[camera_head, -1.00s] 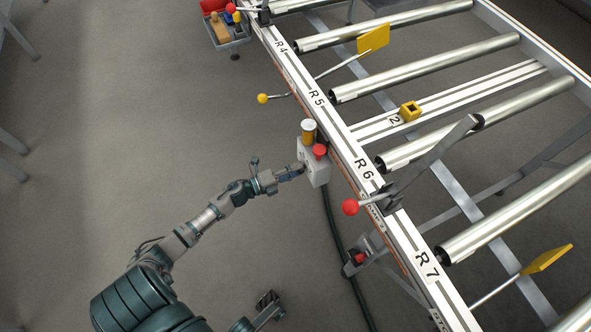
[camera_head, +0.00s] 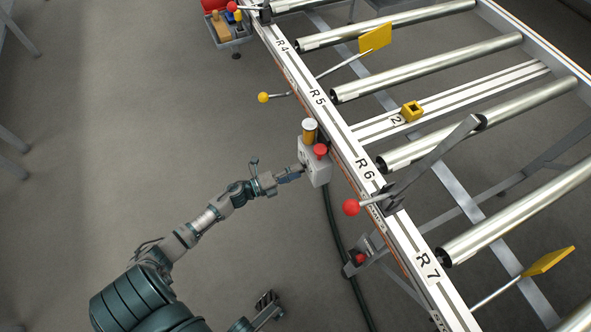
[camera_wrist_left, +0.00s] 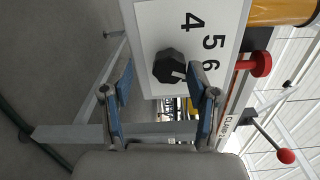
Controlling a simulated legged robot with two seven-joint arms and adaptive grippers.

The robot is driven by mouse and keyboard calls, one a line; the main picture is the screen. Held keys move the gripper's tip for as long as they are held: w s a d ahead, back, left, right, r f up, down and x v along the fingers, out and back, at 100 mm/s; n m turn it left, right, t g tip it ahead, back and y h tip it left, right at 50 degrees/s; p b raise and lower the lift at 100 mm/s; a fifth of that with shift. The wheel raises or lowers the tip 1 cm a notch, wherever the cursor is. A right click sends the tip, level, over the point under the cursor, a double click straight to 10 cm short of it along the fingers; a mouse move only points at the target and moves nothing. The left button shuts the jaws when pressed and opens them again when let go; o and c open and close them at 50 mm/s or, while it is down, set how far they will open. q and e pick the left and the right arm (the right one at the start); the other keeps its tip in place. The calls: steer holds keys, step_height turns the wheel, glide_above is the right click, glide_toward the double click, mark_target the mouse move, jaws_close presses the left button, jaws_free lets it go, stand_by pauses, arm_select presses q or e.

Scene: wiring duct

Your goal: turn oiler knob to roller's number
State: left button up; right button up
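In the left wrist view, the black knob (camera_wrist_left: 169,66) with a white mark sits on a white plate (camera_wrist_left: 155,25) printed 4, 5 and 6. The left gripper (camera_wrist_left: 161,70) is open, its fingertips either side of the knob; contact is unclear. My right gripper (camera_head: 267,301) is low, its opening unclear.
The roller conveyor's rail (camera_head: 342,135) runs diagonally, with several metal rollers (camera_head: 430,72) beyond. A red-ball lever (camera_head: 351,207) and a yellow-ball lever (camera_head: 263,98) stick out near the box. A black cable (camera_head: 333,225) hangs below.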

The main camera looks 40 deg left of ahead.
arm_select(q)
steer(key=shift+r, duration=0.2)
steer(key=shift+a, duration=0.1)
steer(key=v, duration=1.1)
steer(key=shift+s, duration=0.4)
steer(key=shift+a+f, duration=0.1)
steer(key=shift+f, duration=0.05)
